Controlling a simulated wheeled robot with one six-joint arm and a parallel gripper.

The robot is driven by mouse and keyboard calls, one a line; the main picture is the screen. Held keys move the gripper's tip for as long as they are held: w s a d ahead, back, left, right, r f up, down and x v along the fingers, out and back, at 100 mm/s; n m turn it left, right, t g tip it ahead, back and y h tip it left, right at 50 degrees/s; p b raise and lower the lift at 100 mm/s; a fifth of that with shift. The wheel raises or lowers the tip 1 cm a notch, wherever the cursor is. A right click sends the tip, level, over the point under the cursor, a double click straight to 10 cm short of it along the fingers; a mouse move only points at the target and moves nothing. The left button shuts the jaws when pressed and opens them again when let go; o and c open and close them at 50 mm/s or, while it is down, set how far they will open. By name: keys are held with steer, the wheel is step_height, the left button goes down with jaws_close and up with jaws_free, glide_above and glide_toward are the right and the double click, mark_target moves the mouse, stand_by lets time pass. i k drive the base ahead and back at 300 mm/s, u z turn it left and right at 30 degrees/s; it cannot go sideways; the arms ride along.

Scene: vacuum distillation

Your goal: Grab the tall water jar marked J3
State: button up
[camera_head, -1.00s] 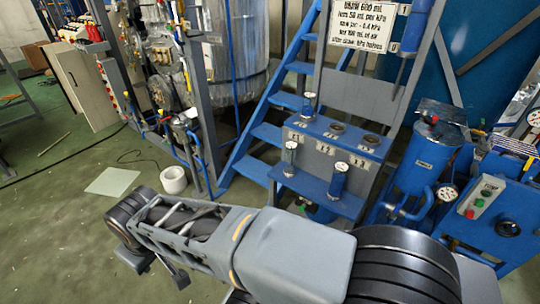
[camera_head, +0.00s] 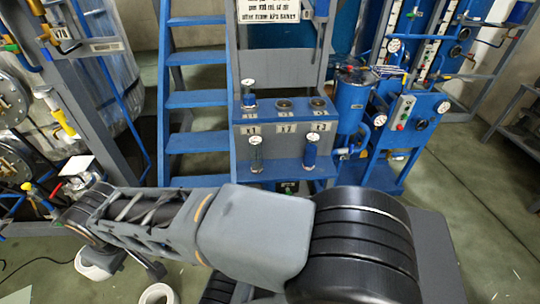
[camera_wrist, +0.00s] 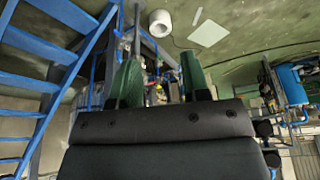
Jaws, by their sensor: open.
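On the lower shelf stand a clear, greyish jar (camera_head: 256,154) at the left and a blue jar (camera_head: 310,151) at the right, both upright. The markings are too small to tell which is J3. My gripper (camera_wrist: 161,78) shows two green fingers apart with nothing between them in the wrist view, away from the jars.
Blue steps (camera_head: 196,98) rise left of the rack. A blue tank (camera_head: 352,105) and a panel with gauges and buttons (camera_head: 403,112) stand to its right. A white ring-shaped thing (camera_head: 157,293) lies on the floor at the front. Floor at the right (camera_head: 490,220) is clear.

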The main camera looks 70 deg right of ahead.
mark_target(255, 143)
steer(key=z, duration=1.05)
steer(key=i, duration=0.9)
steer(key=z, duration=0.95)
